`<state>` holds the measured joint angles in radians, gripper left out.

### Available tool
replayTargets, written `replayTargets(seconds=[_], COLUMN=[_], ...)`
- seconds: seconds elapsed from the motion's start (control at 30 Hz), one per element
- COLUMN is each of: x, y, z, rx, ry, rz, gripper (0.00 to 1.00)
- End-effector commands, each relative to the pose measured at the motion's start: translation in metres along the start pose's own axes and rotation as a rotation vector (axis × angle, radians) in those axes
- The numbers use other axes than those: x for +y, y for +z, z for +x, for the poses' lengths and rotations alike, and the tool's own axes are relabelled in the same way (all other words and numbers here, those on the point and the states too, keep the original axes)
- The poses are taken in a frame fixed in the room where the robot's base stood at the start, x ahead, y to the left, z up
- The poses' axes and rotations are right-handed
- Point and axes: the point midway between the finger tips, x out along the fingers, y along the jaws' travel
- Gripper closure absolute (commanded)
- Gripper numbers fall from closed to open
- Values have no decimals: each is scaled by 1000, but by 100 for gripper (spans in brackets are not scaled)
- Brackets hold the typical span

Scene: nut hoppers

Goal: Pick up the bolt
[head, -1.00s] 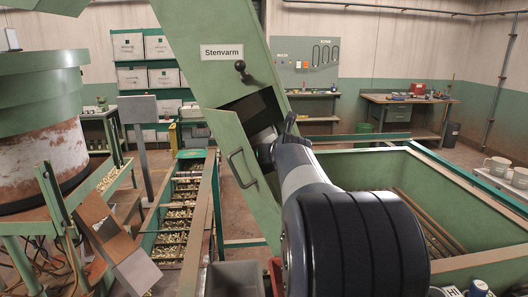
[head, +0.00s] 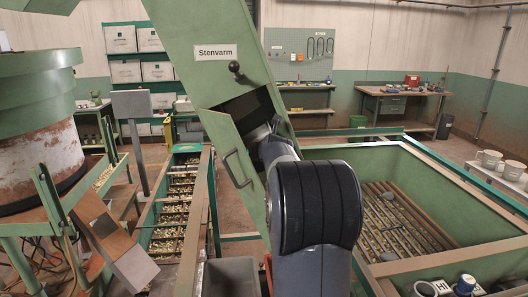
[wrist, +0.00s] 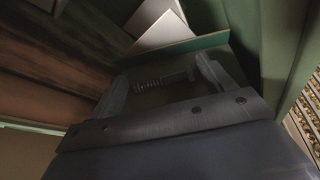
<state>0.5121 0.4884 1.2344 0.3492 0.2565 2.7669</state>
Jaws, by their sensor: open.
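The bolt (wrist: 162,82) is a dark threaded rod in the wrist view, lying roughly crosswise on a dim surface. My gripper (wrist: 164,84) is open, with one finger left of the bolt and the other at its right end. The bolt shows between the fingers; whether either finger touches it I cannot tell. In the head view my arm reaches into the dark opening (head: 245,110) of the sloping green housing (head: 205,70) labelled Stenvarm. The bolt and fingertips cannot be made out there.
An open hatch door (head: 232,150) with a handle hangs beside my arm. A large green hopper (head: 440,160) stands to the right and a slatted conveyor (head: 172,205) with nuts to the left. In the wrist view, a rusty brown wall (wrist: 50,75) is close at left.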

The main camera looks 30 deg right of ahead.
Motion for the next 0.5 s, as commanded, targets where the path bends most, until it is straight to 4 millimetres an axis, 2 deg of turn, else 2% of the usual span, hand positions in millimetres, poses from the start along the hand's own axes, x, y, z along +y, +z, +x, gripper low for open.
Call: replayTargets(seconds=[0.13,0.5], x=[0,0], y=[0,0], z=[0,0], rx=[0,0], ry=[0,0], rz=[0,0], gripper=[23,54])
